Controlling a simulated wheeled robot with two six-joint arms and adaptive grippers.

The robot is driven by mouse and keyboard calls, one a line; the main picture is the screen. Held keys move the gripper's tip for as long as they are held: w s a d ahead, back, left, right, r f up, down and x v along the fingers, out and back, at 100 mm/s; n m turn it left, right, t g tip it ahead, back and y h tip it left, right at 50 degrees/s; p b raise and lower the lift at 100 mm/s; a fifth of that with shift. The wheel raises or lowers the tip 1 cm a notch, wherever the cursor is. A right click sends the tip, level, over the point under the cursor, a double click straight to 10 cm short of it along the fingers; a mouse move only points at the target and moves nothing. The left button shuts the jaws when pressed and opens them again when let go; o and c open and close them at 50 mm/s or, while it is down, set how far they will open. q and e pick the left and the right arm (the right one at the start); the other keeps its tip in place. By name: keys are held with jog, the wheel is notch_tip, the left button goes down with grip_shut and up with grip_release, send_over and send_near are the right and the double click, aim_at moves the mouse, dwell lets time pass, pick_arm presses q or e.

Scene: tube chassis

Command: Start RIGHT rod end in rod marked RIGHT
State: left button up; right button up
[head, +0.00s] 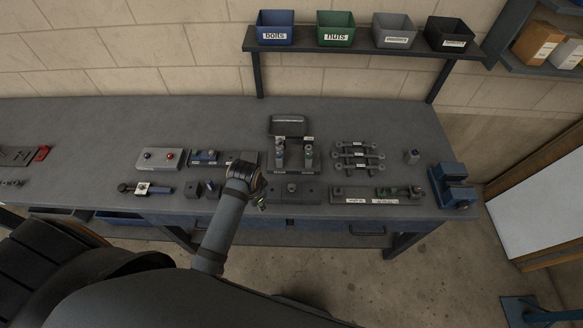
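Several short dark rods with white labels (358,154) lie in a group right of the bench's middle; their lettering is too small to read, so I cannot pick out the one marked RIGHT. Two small upright parts with greenish bodies (308,152) stand in a dark holder left of them; I cannot tell whether these are rod ends. One arm, seemingly my left, reaches up from the lower left. Its gripper (262,202) is over the bench's front edge, mostly hidden behind the wrist; a small green patch shows there. Its fingers cannot be made out. My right gripper is not in view.
A grey bench (110,118) carries a labelled dark fixture plate (350,197) at front right, a blue vise (453,186) at the right end, and a block with red and dark knobs (160,159) at left. Labelled bins (336,28) stand on the shelf behind. The back strip is mostly clear.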

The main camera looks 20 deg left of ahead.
aim_at(292, 185)
pick_arm(q)
jog(key=w+d+r+m, duration=0.1)
jog(key=w+d+m, duration=0.1)
jog(key=w, duration=0.1)
jog(key=w+d+r+m+g, duration=0.1)
jog(key=w+d+m, duration=0.2)
jog(key=w, duration=0.1)
jog(key=w+d+r+m+g, duration=0.1)
jog(key=w+d+m, duration=0.1)
jog(key=w+m, duration=0.1)
jog(key=shift+w+d+r+h, duration=0.1)
jog(key=shift+w+d+h, duration=0.3)
jog(key=shift+w+d+r+m, duration=0.15)
jog(key=shift+d+m, duration=0.1)
jog(key=shift+m, duration=0.25)
jog(key=shift+f, duration=3.55)
grip_shut()
